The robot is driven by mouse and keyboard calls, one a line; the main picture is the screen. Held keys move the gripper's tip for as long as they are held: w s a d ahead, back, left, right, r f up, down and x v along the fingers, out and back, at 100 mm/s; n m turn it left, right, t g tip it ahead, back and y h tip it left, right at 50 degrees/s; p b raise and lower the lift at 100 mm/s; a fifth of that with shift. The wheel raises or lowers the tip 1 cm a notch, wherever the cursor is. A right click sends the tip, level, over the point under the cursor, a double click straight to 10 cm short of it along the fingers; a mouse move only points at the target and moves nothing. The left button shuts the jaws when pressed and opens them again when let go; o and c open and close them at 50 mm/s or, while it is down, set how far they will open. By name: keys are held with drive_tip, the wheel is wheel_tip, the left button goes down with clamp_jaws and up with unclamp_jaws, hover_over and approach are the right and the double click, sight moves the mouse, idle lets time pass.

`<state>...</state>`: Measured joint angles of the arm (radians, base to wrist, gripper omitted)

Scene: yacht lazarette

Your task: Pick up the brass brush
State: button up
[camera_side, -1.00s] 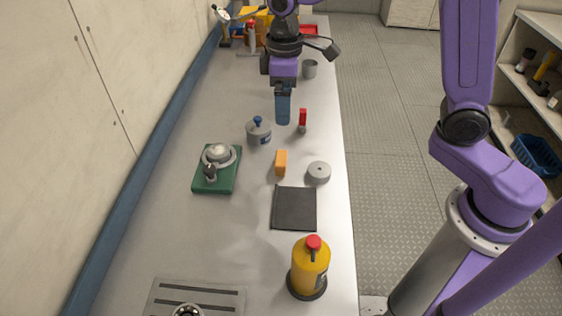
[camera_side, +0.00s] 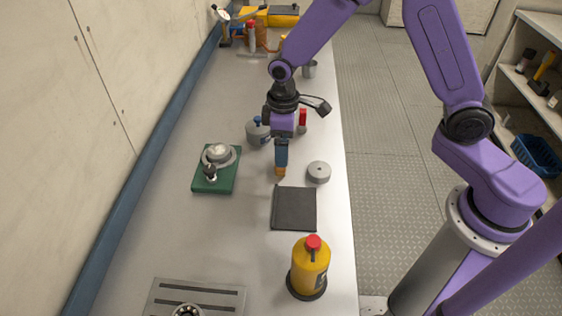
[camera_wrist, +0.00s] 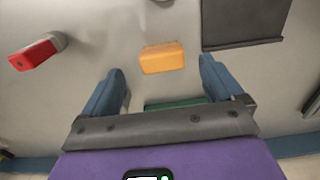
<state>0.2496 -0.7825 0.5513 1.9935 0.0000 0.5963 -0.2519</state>
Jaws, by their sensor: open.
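An orange block (camera_side: 280,171) lies on the metal bench, mostly hidden by my gripper in the side view. In the wrist view the orange block (camera_wrist: 162,57) shows whole, just beyond and between the two fingertips. It may be the brass brush; I see no bristles. My gripper (camera_side: 281,163) points down over it with blue fingers. In the wrist view my gripper (camera_wrist: 162,70) is open, with nothing held between the fingers. I cannot tell how far the tips are above the bench.
A black mat (camera_side: 294,208), a grey disc (camera_side: 318,171), a red-and-grey item (camera_side: 303,120) and a blue-knobbed pot (camera_side: 257,131) stand close by. A green-based device (camera_side: 216,169) is left. A yellow bottle (camera_side: 310,267) stands in front.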

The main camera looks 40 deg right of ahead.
drive_tip(key=shift+a+f, duration=0.15)
drive_tip(key=shift+f, duration=1.05)
drive_tip(key=shift+a+f, duration=0.1)
drive_tip(key=shift+f, duration=1.1)
drive_tip(key=c, duration=1.1)
